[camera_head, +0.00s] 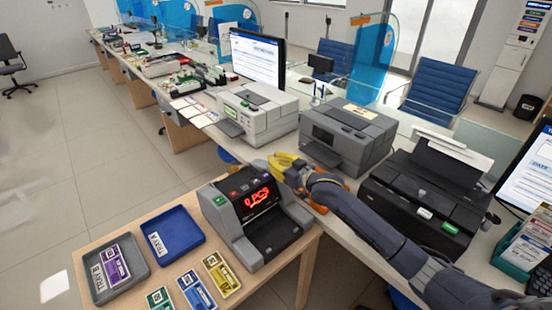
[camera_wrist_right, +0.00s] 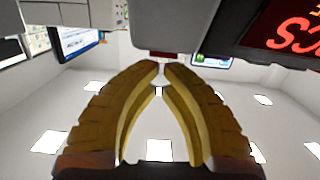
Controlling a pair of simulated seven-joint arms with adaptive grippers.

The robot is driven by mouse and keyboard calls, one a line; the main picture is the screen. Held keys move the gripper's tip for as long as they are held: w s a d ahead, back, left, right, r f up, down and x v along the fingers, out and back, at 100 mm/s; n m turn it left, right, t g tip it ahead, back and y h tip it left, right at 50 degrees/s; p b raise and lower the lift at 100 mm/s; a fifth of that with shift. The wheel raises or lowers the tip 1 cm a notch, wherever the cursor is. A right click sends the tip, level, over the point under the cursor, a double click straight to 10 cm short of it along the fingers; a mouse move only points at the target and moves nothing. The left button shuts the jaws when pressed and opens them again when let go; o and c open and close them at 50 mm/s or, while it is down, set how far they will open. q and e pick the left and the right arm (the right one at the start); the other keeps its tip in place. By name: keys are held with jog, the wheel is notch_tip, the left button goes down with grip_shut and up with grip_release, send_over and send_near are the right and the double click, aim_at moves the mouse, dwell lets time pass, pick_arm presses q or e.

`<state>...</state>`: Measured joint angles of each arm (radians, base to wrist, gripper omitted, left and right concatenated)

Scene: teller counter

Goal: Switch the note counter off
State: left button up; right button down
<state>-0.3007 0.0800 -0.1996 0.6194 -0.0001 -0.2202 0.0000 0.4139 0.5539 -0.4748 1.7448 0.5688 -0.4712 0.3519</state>
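The note counter (camera_head: 230,222) stands on the wooden table, grey and black, with a lit red display (camera_head: 257,198) that reads "0 PCS". Coloured buttons show on its top edge. The red display also shows, upside down, at the upper right of the right wrist view (camera_wrist_right: 295,30). My right gripper (camera_head: 272,163) has yellow fingers and is just behind the counter's top. In the right wrist view its fingertips (camera_wrist_right: 161,66) come together with only a sliver between them and hold nothing. They are close to a grey part with a small reddish patch; contact is unclear. My left gripper is out of view.
A blue tray (camera_head: 187,246) and a grey tray (camera_head: 140,268) lie left of the counter, with several banknote bundles (camera_head: 195,290) in front. Printers (camera_head: 345,140) and a dark machine (camera_head: 405,205) stand on the desk behind and right.

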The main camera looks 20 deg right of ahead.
dwell(0.3)
jog(key=shift+w+a+f, duration=0.15)
jog(key=shift+w+f, duration=0.15)
jog(key=shift+f, duration=0.2)
jog(key=shift+r, duration=0.6)
notch_tip(320, 180, up, 3)
jog(key=shift+s+r, duration=0.1)
jog(key=r+v, duration=0.2)
jog(key=v, duration=0.7)
